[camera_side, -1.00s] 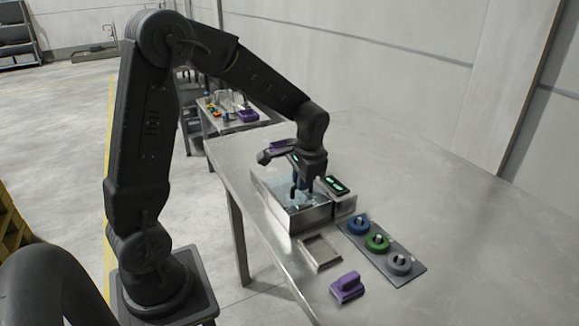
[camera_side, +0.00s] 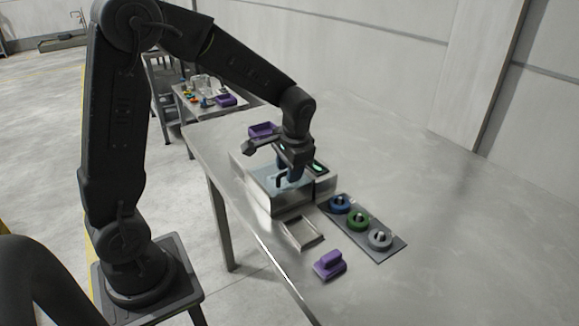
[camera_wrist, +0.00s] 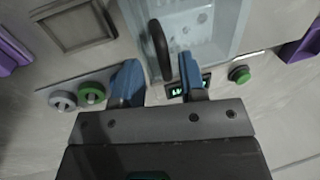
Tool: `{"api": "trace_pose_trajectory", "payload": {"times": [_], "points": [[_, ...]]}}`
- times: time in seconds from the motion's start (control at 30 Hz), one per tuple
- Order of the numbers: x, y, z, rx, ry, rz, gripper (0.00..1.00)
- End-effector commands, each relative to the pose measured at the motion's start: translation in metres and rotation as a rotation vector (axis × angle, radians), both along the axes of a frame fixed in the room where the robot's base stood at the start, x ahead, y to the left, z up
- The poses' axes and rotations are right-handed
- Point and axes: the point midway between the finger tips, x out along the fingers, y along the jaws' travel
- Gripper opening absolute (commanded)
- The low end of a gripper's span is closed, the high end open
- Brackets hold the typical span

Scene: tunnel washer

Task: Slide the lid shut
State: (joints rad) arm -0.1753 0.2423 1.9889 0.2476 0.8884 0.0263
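The steel tunnel washer (camera_side: 294,203) stands on the table with a clear bluish lid (camera_side: 264,176) on top. The lid (camera_wrist: 222,22) shows in the wrist view, with a dark upright handle (camera_wrist: 158,48) on its near edge. My gripper (camera_wrist: 158,76) is open. Its two blue fingers are apart, and the handle shows in the gap between them, a little beyond the tips. I cannot tell whether either finger touches it. In the side view my gripper (camera_side: 284,176) is low over the washer and hides part of the lid.
A lit display (camera_side: 319,168) is beside the lid, with a green button (camera_wrist: 240,74) near it. A plate with blue, green and grey knobs (camera_side: 359,219) lies right of the washer. An empty metal frame (camera_side: 301,233) and purple block (camera_side: 330,265) lie in front. A purple tray (camera_side: 262,130) is behind.

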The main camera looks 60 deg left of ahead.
Motion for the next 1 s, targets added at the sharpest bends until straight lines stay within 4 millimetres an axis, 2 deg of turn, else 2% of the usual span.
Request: {"api": "trace_pose_trajectory", "payload": {"times": [0.13, 0.23, 0.5, 0.7, 0.83, 1.0], "points": [[0.000, -0.001, 0.006, 0.001, -0.002, 0.000, 0.38], [0.001, -0.003, 0.019, 0.002, -0.004, -0.001, 0.38], [0.001, -0.015, 0.078, 0.001, -0.006, -0.001, 0.38], [0.000, -0.023, 0.114, 0.001, -0.004, -0.002, 0.38], [0.000, -0.026, 0.129, 0.000, -0.003, -0.001, 0.38], [-0.001, -0.027, 0.136, 0.000, 0.000, 0.000, 0.38]]}}
